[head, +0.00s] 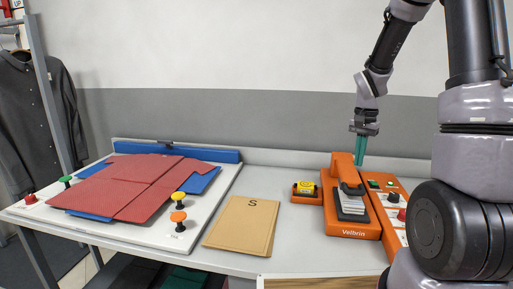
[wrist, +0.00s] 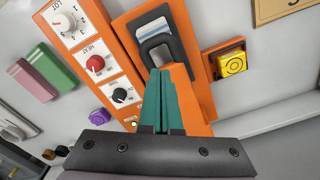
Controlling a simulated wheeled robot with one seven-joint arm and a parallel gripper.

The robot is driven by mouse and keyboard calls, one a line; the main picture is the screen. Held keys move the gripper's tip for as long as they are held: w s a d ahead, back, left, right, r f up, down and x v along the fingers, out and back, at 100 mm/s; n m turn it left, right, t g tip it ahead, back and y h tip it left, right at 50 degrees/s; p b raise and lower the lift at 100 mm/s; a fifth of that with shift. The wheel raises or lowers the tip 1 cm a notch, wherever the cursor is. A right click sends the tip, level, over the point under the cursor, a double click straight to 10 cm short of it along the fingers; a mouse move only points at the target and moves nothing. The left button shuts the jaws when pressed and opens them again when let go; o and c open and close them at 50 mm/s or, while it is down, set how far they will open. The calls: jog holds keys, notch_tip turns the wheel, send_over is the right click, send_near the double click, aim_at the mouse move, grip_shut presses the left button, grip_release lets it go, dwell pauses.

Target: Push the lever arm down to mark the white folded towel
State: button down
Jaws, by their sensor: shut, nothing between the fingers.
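The orange press marked Velbrin (head: 352,233) stands on the right part of the table. Its orange lever arm (head: 342,165) rises at the back and ends in a dark loop handle (head: 352,189). The white folded towel (head: 350,206) lies under the handle, partly covered by it. In the wrist view the dark handle (wrist: 172,40) shows beyond my fingertips, with a pale strip visible through it. My gripper (head: 360,158) has teal fingers, shut and empty, pointing down at the back right of the lever arm. The wrist view shows the closed fingers (wrist: 160,80) overlapping the lever arm; contact cannot be told.
An orange control panel (head: 392,208) with knobs stands right of the press. A yellow block (head: 305,188) sits in an orange tray left of it. A cardboard folder (head: 243,225) lies mid-table. A pressing board (head: 206,205) with red cloth is at left.

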jog(key=w+d+r, duration=0.1)
jog(key=w+r, duration=0.3)
jog(key=r, duration=0.6)
jog(key=w+r, duration=0.4)
jog(key=r, duration=0.6)
jog(key=shift+d, duration=0.35)
jog(key=shift+r, duration=0.1)
